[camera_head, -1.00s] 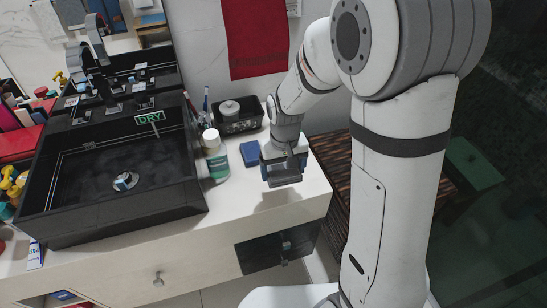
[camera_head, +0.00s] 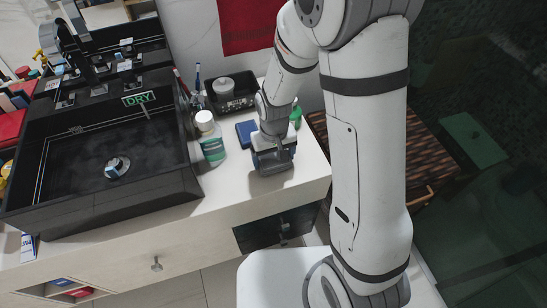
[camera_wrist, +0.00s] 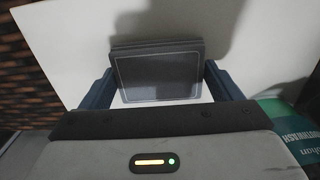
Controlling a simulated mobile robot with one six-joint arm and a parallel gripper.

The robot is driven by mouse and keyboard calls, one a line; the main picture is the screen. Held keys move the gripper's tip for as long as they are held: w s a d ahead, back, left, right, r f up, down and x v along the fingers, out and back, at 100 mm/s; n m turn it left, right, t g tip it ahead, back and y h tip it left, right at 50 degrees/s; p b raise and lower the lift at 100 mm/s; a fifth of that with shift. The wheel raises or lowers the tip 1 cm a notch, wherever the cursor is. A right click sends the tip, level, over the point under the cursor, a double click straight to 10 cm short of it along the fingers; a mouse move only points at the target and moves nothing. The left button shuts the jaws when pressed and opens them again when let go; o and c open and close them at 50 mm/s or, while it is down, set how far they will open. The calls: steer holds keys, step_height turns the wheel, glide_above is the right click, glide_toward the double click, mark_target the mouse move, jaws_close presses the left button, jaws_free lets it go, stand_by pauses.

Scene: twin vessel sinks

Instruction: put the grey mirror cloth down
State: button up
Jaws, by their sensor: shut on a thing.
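My gripper (camera_head: 273,163) is low over the right part of the white counter (camera_head: 235,190), to the right of the mouthwash bottle. In the wrist view my gripper (camera_wrist: 160,88) is shut on the grey mirror cloth (camera_wrist: 158,76), a dark grey folded block with a pale outline on its face. One blue finger shows at each side of the cloth. The pale counter lies behind it, with a shadow close by. I cannot tell whether the cloth touches the counter. In the head view my gripper mostly hides the cloth.
A mouthwash bottle (camera_head: 211,150) and a blue block (camera_head: 246,132) stand close by. A green-topped item (camera_head: 296,117) is just behind my wrist. A black tray (camera_head: 232,95) is at the back. The black sink (camera_head: 100,212) fills the left. The counter's front strip is clear.

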mark_target(274, 159)
steer(key=shift+f, duration=0.35)
steer(key=shift+f, duration=0.1)
steer(key=shift+f, duration=0.15)
steer(key=o, duration=0.7)
steer(key=shift+o, duration=0.2)
step_height(274, 159, up, 12)
steer(key=s+d+r+m+t, duration=0.2)
steer(key=s+d+r+m, duration=0.1)
steer(key=s+d+r, duration=0.8)
steer(key=shift+s+d+r+t+p, duration=0.25)
steer(key=shift+s+d+t+p, duration=0.1)
steer(key=shift+s+d, duration=0.35)
